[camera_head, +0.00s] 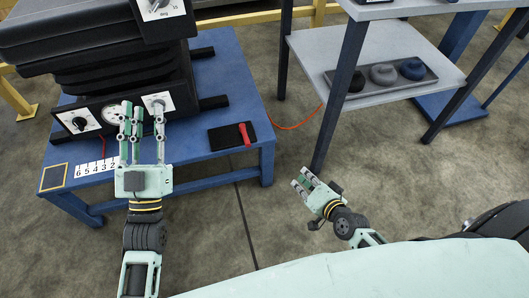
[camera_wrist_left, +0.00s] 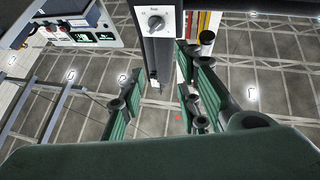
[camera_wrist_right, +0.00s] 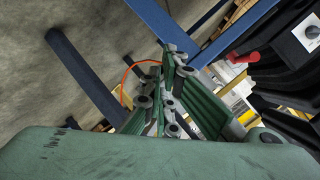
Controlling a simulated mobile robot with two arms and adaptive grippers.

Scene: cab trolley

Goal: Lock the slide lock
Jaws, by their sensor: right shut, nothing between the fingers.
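A black plate with a red handle (camera_head: 245,134) lies on the blue table's right front part; it looks like the slide lock, but its locked state cannot be told. The red handle also shows in the right wrist view (camera_wrist_right: 243,57). My left gripper (camera_head: 142,106) is open, with fingers spread and nothing between them, in front of the black machine's dial panel; whether it touches the panel is unclear. My right gripper (camera_head: 301,179) is shut and empty, low over the floor to the right of the blue table and apart from the plate.
The black machine (camera_head: 95,60) stands on the blue table (camera_head: 235,75), with knobs and a gauge on its front. A number strip (camera_head: 96,169) lies at the front edge. Floor between is free.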

